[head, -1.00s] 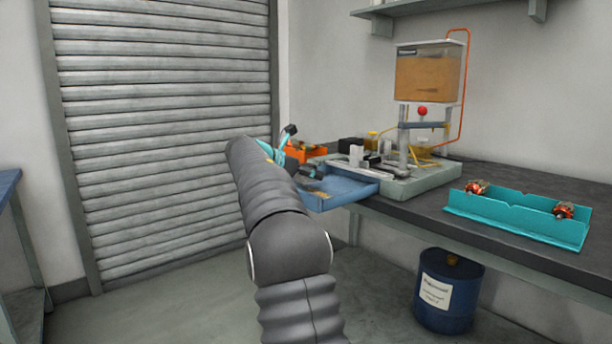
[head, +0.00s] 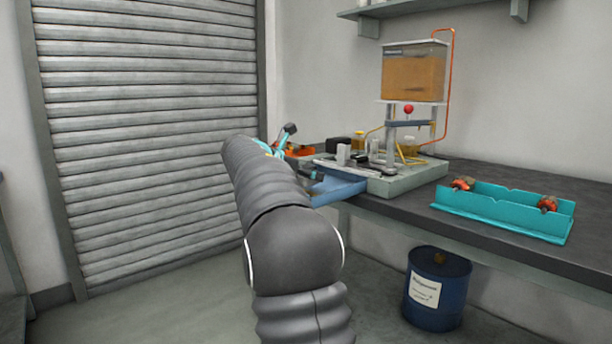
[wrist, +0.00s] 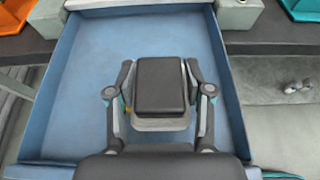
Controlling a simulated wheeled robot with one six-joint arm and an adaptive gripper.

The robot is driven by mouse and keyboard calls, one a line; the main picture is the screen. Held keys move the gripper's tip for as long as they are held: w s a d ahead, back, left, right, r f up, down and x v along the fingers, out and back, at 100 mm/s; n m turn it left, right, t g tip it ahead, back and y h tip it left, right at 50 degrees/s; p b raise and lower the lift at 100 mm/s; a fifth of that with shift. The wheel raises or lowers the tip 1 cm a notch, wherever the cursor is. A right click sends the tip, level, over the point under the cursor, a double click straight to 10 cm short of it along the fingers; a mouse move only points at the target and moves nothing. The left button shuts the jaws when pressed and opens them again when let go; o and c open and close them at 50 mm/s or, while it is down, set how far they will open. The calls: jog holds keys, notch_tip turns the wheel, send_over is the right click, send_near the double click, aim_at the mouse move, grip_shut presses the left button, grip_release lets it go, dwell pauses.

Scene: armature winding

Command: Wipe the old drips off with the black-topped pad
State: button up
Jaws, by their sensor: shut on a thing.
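The black-topped pad (wrist: 159,85) has a black top and a pale grey lower part. My gripper (wrist: 158,98) is shut on it, one finger on each side. In the wrist view the pad is over the blue tray (wrist: 88,60); I cannot tell whether it touches the tray floor. The tray also shows in the head view (head: 342,188), partly behind my arm. The bare tray floor around the pad shows no clear drips. Whatever is under the pad and gripper is hidden.
The winding stand with an amber tank (head: 413,75) stands behind the tray on the bench. A teal tray (head: 500,220) with red-and-metal parts lies to the right. An orange bin (head: 300,150) is at the back left. A blue drum (head: 436,290) stands below the bench.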

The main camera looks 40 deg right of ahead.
jog(key=shift+s+d+r, duration=0.1)
jog(key=shift+s+d, duration=0.05)
jog(key=shift+s, duration=1.55)
jog(key=shift+r, duration=0.15)
notch_tip(320, 180, up, 3)
jog(key=p, duration=0.2)
jog(key=shift+r+p, duration=0.15)
jog(key=shift+p, duration=0.2)
jog(key=shift+r, duration=1.2)
jog(key=shift+r, duration=0.1)
jog(key=shift+r, duration=1.45)
